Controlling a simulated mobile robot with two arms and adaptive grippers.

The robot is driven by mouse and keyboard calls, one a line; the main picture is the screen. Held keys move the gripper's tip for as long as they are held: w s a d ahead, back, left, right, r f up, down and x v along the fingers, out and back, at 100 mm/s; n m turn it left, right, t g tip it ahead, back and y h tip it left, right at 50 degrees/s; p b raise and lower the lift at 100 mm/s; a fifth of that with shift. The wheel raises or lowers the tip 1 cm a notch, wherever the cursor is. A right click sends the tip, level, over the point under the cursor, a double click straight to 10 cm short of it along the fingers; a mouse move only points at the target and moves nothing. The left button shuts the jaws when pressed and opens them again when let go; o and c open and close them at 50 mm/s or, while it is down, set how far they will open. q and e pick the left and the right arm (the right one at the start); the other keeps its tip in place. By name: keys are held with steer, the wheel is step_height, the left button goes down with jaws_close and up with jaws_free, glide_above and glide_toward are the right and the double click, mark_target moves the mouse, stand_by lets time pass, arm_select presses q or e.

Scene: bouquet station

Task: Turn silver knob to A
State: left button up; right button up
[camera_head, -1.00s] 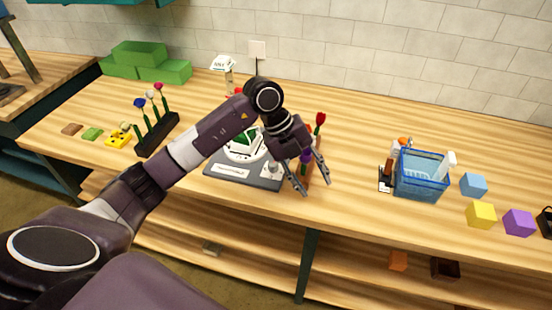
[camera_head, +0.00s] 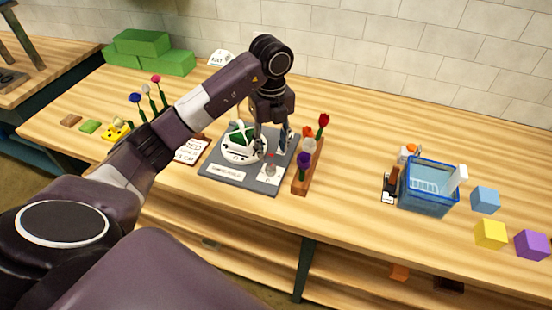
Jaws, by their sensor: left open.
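The silver knob (camera_head: 270,169) sits on a white plate at the right front of a dark grey panel (camera_head: 234,184) on the table. A white round dial with a green part (camera_head: 240,140) stands beside it on the same panel. The knob's letters are too small to read. My left gripper (camera_head: 271,147) is open and points down over the panel, just behind and above the knob; I cannot tell whether it touches anything. My right gripper is not in view.
A wooden flower holder (camera_head: 308,172) stands close to the panel's right side. A blue basket (camera_head: 428,186), a blue cube (camera_head: 485,199), a yellow cube (camera_head: 490,234) and a purple cube (camera_head: 532,245) are farther right. Green blocks (camera_head: 150,52) lie at the back left.

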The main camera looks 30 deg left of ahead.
mark_target(271, 167)
arm_select(q)
steer(key=f, duration=0.2)
steer(key=f+p, duration=0.1)
steer(key=f, duration=0.1)
steer(key=s+f, duration=0.1)
steer(key=shift+f+p, duration=0.35)
steer(key=shift+f, duration=0.05)
steer(key=shift+w+f, duration=0.1)
steer(key=shift+f, duration=0.3)
steer(key=c, duration=0.9)
jaws_close()
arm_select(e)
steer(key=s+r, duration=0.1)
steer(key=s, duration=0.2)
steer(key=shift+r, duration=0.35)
